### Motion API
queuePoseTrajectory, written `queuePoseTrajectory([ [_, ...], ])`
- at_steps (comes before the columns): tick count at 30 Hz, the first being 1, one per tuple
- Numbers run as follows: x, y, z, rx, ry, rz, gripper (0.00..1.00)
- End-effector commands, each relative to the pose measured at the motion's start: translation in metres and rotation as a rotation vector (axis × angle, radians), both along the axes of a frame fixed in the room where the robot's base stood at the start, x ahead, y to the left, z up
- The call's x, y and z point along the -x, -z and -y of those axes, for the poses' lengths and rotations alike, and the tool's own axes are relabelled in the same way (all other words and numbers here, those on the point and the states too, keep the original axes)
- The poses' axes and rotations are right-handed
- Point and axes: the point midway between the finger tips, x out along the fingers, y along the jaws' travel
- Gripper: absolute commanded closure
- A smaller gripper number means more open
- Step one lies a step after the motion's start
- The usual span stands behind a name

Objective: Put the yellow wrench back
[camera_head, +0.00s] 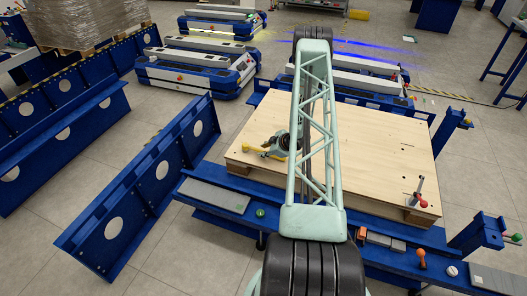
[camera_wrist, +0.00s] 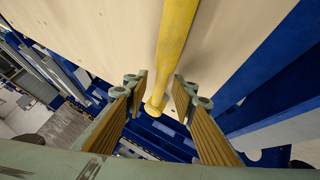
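The yellow wrench (camera_head: 252,149) shows in the head view at the left part of the pale wooden board (camera_head: 385,150). In the wrist view its long yellow handle (camera_wrist: 176,35) runs from the top edge down between my fingers, with a rounded end near the middle. My gripper (camera_wrist: 158,88) is open, one ribbed finger on each side of the handle, with gaps visible. In the head view my gripper (camera_head: 272,146) is small and partly hidden by my wrist. I cannot tell whether the wrench touches the board.
A blue rail before the board carries a grey pad (camera_head: 215,195), a green knob (camera_head: 260,212), an orange block (camera_head: 378,239), an orange-handled tool (camera_head: 421,258) and a white round piece (camera_head: 452,270). A red-handled clamp (camera_head: 418,190) stands at the board's right corner. My arm hides the board's middle.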

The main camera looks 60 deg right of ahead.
Motion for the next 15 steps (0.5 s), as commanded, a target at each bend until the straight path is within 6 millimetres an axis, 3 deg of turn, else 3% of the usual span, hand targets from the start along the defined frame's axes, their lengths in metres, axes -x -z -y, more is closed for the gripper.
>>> queuePoseTrajectory([
  [5,0.0,-0.003,0.0,0.0,0.0,0.0,0.76],
  [15,0.025,-0.03,-0.005,0.0,0.001,0.001,0.76],
])
